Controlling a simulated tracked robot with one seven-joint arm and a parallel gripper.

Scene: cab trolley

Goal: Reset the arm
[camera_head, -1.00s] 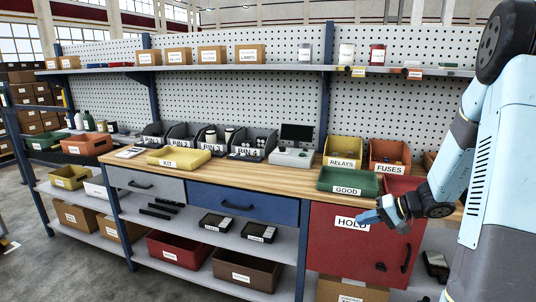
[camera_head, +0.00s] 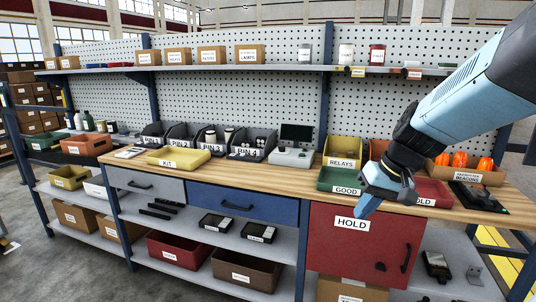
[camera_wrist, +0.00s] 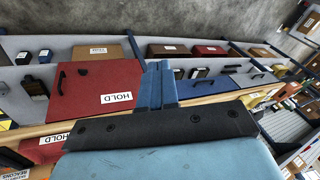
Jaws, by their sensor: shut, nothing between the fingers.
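My gripper (camera_head: 366,205) is in front of the workbench's front edge in the head view, at the upper left of the red HOLD cabinet door (camera_head: 358,247). Its blue fingers are together with nothing between them. In the wrist view the shut fingers (camera_wrist: 158,85) point away, beside the red HOLD door (camera_wrist: 95,90). My arm comes down from the upper right, and the wrist hides parts of the green GOOD tray (camera_head: 338,181), the red HOLD tray (camera_head: 432,193) and the orange bin behind.
The wooden benchtop (camera_head: 250,170) carries a yellow KIT tray (camera_head: 180,157), several grey bins, a yellow RELAYS bin (camera_head: 343,151) and a box of orange beacons (camera_head: 463,172). A blue drawer (camera_head: 243,203) is shut below. Open floor (camera_head: 70,275) lies in front at the left.

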